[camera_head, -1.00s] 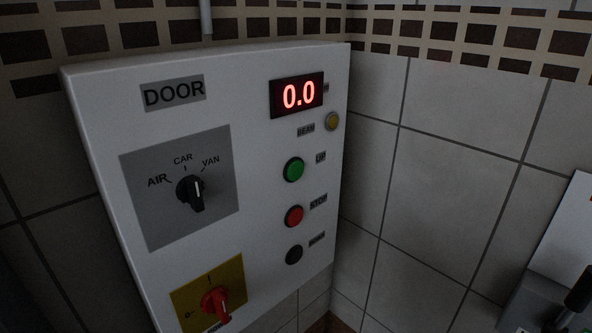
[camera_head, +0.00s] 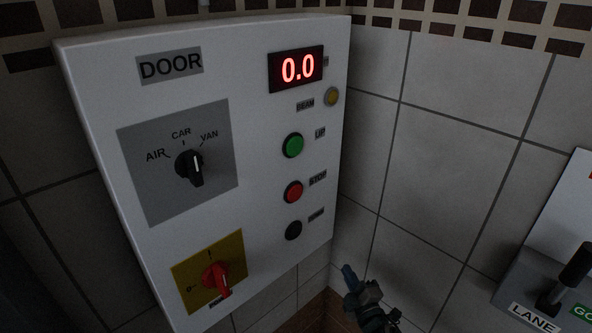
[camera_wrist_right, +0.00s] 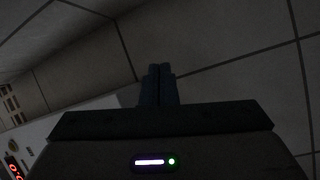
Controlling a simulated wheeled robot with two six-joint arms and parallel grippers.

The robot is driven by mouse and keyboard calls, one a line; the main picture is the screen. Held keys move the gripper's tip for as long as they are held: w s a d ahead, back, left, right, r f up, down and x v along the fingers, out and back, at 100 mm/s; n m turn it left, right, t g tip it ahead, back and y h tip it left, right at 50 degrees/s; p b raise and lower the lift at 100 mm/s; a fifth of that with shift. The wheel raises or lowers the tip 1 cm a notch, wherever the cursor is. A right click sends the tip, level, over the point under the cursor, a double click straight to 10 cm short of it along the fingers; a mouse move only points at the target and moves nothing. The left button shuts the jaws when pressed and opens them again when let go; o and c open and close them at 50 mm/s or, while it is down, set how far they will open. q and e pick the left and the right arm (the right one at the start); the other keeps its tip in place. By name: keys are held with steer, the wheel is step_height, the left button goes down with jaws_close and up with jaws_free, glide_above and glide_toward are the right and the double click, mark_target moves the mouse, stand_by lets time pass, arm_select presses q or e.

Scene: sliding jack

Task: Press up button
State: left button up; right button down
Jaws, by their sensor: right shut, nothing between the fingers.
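The green UP button (camera_head: 292,145) sits on the right part of a white control panel (camera_head: 110,70), above a red STOP button (camera_head: 293,191) and a black button (camera_head: 293,230). My right gripper (camera_head: 348,272) shows at the bottom of the head view, below and right of the buttons and apart from the panel. Its fingers are shut and empty. The shut fingers also show in the right wrist view (camera_wrist_right: 159,72), pointing toward the tiled wall, with the panel (camera_wrist_right: 60,122) at lower left. My left gripper is not in view.
The panel also carries a red 0.0 display (camera_head: 298,68), a black selector knob (camera_head: 190,166), a red rotary switch (camera_head: 217,279) and a small yellow lamp (camera_head: 332,97). A grey lever box (camera_head: 528,285) stands at the right. Tiled wall lies between.

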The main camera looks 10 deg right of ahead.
steer(key=s+a+r+n+t+y, duration=0.15)
steer(key=r+n, duration=0.25)
steer(key=r, duration=0.7)
steer(key=s+a+r+n+t+y, duration=0.1)
steer(key=a+r+n+t+y, duration=0.2)
steer(key=r, duration=0.7)
steer(key=n+g+y, duration=0.2)
steer(key=n+y, duration=0.8)
steer(key=n, duration=0.4)
glide_toward(294, 146)
steer(key=s+d+r, duration=0.3)
steer(key=s+r, duration=0.2)
steer(key=r, duration=0.1)
steer(key=shift+s+f, duration=0.15)
steer(key=shift+f, duration=0.1)
steer(key=w+a, duration=0.4)
steer(key=w, duration=0.3)
steer(key=shift+w+a, duration=0.3)
steer(key=shift+a, duration=0.05)
steer(key=shift+w+a, duration=0.25)
steer(key=shift+w, duration=0.1)
